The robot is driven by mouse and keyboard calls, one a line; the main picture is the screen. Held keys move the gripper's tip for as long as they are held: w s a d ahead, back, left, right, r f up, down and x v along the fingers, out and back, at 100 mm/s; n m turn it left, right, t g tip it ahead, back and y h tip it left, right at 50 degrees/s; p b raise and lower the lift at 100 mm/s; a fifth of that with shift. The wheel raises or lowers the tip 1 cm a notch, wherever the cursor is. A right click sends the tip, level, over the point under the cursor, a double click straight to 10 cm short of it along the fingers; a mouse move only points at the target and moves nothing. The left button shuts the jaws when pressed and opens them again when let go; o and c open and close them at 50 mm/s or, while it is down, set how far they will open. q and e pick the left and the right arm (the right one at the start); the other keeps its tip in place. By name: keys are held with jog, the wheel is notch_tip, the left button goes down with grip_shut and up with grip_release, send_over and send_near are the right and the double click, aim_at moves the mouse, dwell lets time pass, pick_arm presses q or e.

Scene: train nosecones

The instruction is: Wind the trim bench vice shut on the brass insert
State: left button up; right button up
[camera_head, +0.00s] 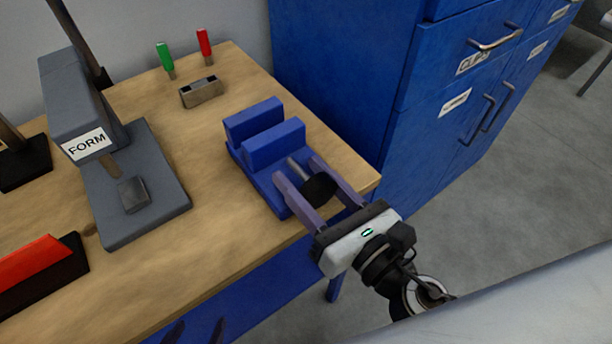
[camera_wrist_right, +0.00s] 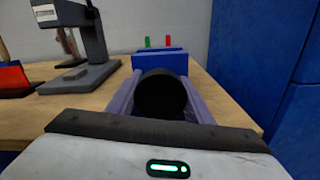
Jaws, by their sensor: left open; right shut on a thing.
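The blue bench vice (camera_head: 272,143) stands near the right end of the wooden bench, with a visible gap between its two jaws. Its screw ends in a round black knob (camera_head: 319,187), which also shows in the right wrist view (camera_wrist_right: 161,94). My right gripper (camera_head: 299,170) is shut on the knob, one finger on each side. My left gripper (camera_head: 195,331) is open and empty at the bottom edge, in front of the bench; only its dark fingertips show. I cannot make out a brass insert between the jaws. A small brownish block with dark slots (camera_head: 201,92) lies behind the vice.
A grey press labelled FORM (camera_head: 130,215) stands left of the vice. A green-handled tool (camera_head: 164,56) and a red-handled one (camera_head: 204,43) stand at the back. A red-topped black block (camera_head: 40,270) is at front left. Blue cabinets (camera_head: 345,70) rise behind and right.

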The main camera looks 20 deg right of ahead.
aim_at(322, 200)
jog(key=o, duration=0.8)
jog(key=shift+c, duration=0.2)
jog(key=shift+s, duration=0.1)
jog(key=shift+s+d+f, duration=0.1)
jog(key=shift+s, duration=0.15)
jog(key=b+v, duration=0.2)
jog(key=v, duration=0.4)
jog(key=shift+f+b, duration=0.2)
jog(key=shift+b, duration=0.15)
jog(key=shift+s+d+r, duration=0.15)
jog(key=shift+s+d, duration=0.05)
jog(key=shift+s, duration=0.3)
jog(key=shift+s+d+r, duration=0.15)
jog(key=shift+s, duration=0.35)
jog(key=shift+v, duration=0.8)
